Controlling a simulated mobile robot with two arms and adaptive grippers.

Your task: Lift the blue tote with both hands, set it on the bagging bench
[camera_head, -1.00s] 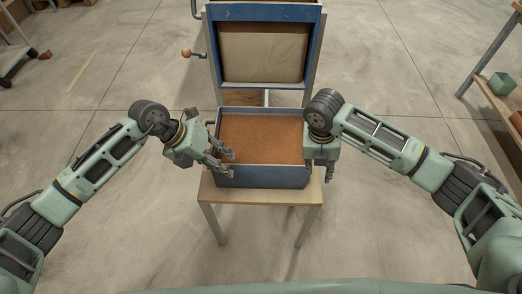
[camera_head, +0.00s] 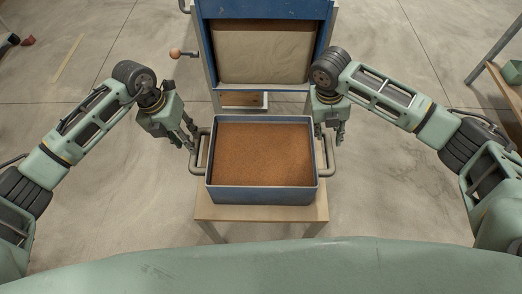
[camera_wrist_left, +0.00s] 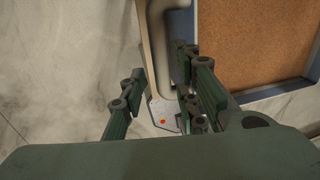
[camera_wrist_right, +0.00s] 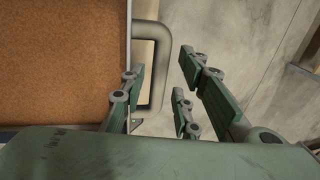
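The blue tote (camera_head: 262,196), an open box full of brown feed (camera_head: 262,150), sits level on a small wooden stand (camera_head: 262,212). It has a grey tube handle on each side, left (camera_head: 195,157) and right (camera_head: 331,157). My left gripper (camera_head: 190,137) is open at the far end of the left handle; in the left wrist view the handle (camera_wrist_left: 155,45) runs between its fingers. My right gripper (camera_head: 333,132) is open at the right handle; in the right wrist view that handle (camera_wrist_right: 158,70) shows between its fingers. Whether the fingers touch the handles is unclear.
The blue mixer housing (camera_head: 201,60) with a pale panel stands right behind the tote. A crank with a brown knob (camera_head: 176,53) sticks out at its left. A wooden table (camera_head: 500,85) with a green box (camera_head: 512,72) stands at the right.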

